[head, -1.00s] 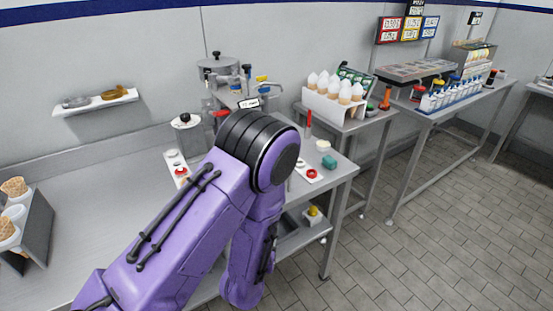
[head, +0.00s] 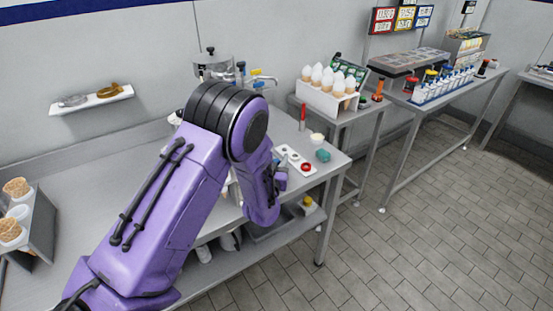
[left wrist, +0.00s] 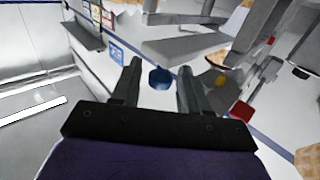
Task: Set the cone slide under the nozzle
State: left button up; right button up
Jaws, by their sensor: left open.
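A white strip with round spots and a red ring (head: 294,159) lies on the steel counter; I cannot tell whether it is the cone slide. A steel machine with a lidded pot (head: 212,66) stands behind my arm. Its lower part is hidden, and I cannot make out a nozzle. My left gripper (head: 281,178) hangs beside the counter's front edge, close to the strip in the picture. In the left wrist view my left gripper (left wrist: 157,88) has its fingers apart with nothing held. A small blue thing (left wrist: 160,78) shows beyond them. My right gripper is out of view.
A teal block (head: 323,155) and a pale cup (head: 317,139) stand right of the strip. A white rack of filled cones (head: 327,98) is behind. A cone holder (head: 38,228) stands at far left. A wall shelf (head: 93,103) is above.

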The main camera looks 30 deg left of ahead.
pick_arm(q)
grip_shut()
jog(key=w+a, duration=0.1)
jog(key=a, duration=0.1)
jog(key=w+a+b, duration=0.1)
jog(key=a, duration=0.1)
jog(key=w+a+b, duration=0.1)
jog(key=a, duration=0.2)
jog(key=shift+w+a, duration=0.1)
jog(key=shift+a, duration=0.2)
grip_release()
jog(key=shift+d+r, duration=0.1)
jog(key=shift+d, duration=0.05)
